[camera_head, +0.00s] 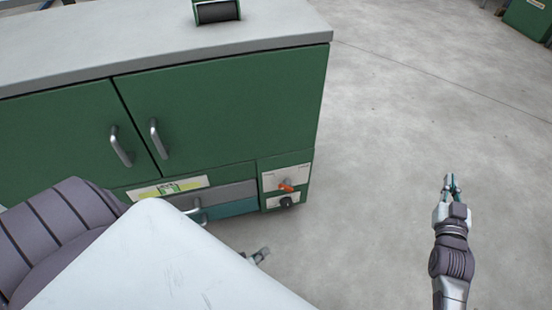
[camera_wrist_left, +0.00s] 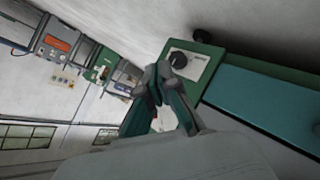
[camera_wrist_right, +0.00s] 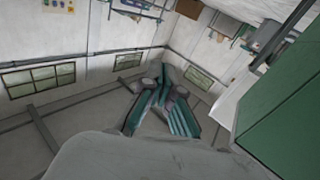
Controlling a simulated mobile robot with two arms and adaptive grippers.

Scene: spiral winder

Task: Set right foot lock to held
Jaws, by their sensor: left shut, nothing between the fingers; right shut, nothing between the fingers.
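A small control panel (camera_head: 287,178) sits at the lower right end of the green cabinet. It carries an orange lever (camera_head: 286,186) and, below it, a black knob (camera_head: 286,202). I cannot tell from the pictures which part is the right foot lock. In the left wrist view, a black knob on a pale plate (camera_wrist_left: 179,60) is just beyond the fingertips. My left gripper (camera_head: 262,254) is shut and empty, low in front of the panel and apart from it, partly hidden by my white arm link. My right gripper (camera_head: 449,182) is shut and empty over bare floor to the right.
The green cabinet (camera_head: 225,110) has two doors with metal handles and a grey top bearing a small roller unit (camera_head: 216,11). A drawer handle (camera_head: 195,211) sticks out left of the panel. The floor (camera_head: 420,100) to the right is clear.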

